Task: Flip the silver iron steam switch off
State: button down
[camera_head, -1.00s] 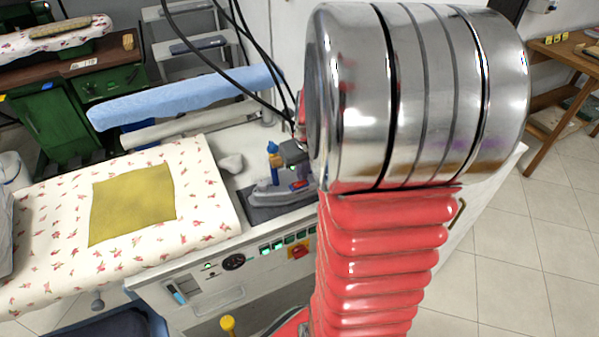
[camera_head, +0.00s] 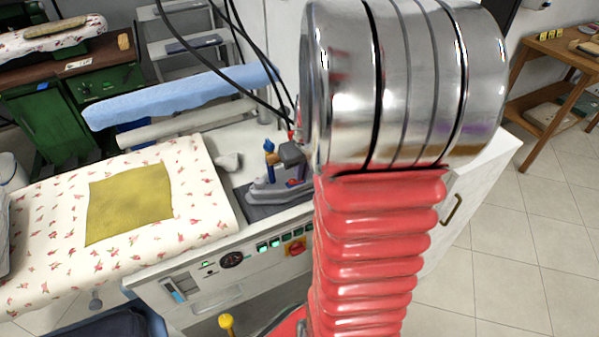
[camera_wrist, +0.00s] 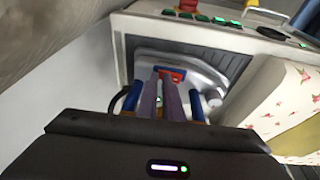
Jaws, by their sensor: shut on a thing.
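In the head view my gripper (camera_head: 298,178) is mostly hidden behind my arm.
A floral padded board (camera_head: 200,215) with a yellow cloth (camera_head: 130,205) lies left of the iron. Green buttons (camera_head: 275,243) and a red rotary switch (camera_head: 295,247) sit on the front panel. Black cables (camera_head: 245,75) hang above. A wooden table (camera_head: 560,60) stands at right.

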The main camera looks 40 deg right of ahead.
aim_at(296, 182)
jog(key=shift+s+a+f, duration=0.15)
jog(key=shift+a+f, duration=0.1)
jog(key=shift+f, duration=0.25)
jog(key=shift+w+a+r, duration=0.1)
jog(key=shift+w+a, duration=0.15)
jog(key=shift+a, duration=0.5)
jog(key=shift+w+r, duration=0.1)
jog(key=shift+r, duration=0.35)
notch_tip(296, 182, up, 4)
jog(key=shift+w+d, duration=0.1)
jog(key=shift+d, duration=0.05)
jog(key=d+v, duration=0.1)
jog(key=v, duration=0.8)
jog(key=shift+s+r, duration=0.2)
jog(key=shift+r, duration=0.2)
jog(key=shift+a, duration=0.1)
